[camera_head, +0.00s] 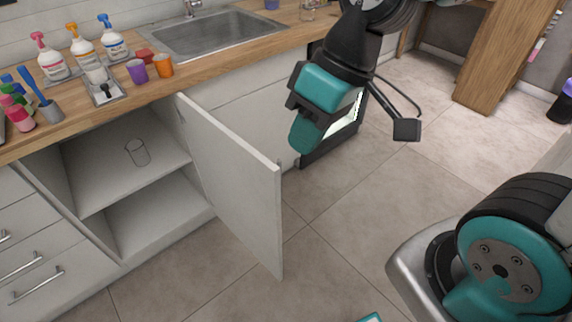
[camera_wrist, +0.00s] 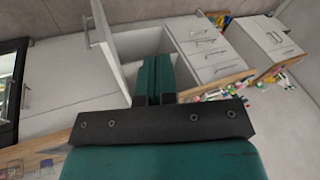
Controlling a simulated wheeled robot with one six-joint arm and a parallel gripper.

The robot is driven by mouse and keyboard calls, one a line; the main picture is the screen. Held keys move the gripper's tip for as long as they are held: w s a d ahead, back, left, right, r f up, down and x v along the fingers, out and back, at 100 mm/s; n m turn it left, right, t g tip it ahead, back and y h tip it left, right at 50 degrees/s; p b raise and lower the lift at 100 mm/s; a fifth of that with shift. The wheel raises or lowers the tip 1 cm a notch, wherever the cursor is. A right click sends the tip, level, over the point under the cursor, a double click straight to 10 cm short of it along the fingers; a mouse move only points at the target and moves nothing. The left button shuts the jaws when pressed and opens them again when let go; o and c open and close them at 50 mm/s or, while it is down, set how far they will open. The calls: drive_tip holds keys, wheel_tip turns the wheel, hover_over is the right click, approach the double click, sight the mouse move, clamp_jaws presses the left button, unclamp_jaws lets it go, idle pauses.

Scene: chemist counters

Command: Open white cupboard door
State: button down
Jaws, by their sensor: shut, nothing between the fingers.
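The white cupboard door (camera_head: 235,185) stands swung out wide from the counter front. Behind it the cupboard interior (camera_head: 120,165) shows a shelf with a clear glass (camera_head: 138,152) on it. In the wrist view the door (camera_wrist: 106,50) is at upper left, with a bar handle (camera_wrist: 87,32) on its outer face. My gripper (camera_head: 302,138) is to the right of the door in the head view, apart from the handle. Its teal fingers (camera_wrist: 154,78) are together and empty in the wrist view. The handle is hidden in the head view.
White drawers (camera_head: 40,255) with bar handles are left of the cupboard. The wooden counter (camera_head: 200,68) holds pump bottles (camera_head: 83,48), cups (camera_head: 138,72) and a sink (camera_head: 205,35). The tiled floor (camera_head: 330,235) in front of the door is mostly clear.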

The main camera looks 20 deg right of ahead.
drive_tip(key=w+d+f+m+t+y, duration=0.1)
drive_tip(key=w+d+f+m+t, duration=0.1)
drive_tip(key=w+d+f, duration=0.75)
drive_tip(key=w+d+f+m+t+y, duration=0.1)
drive_tip(key=w+d+f, duration=0.55)
drive_tip(key=f, duration=0.55)
drive_tip(key=a+r+p+x, duration=0.1)
drive_tip(key=a+p+x, duration=0.1)
drive_tip(key=x, duration=1)
drive_tip(key=shift+a, duration=0.55)
drive_tip(key=shift+s, duration=0.1)
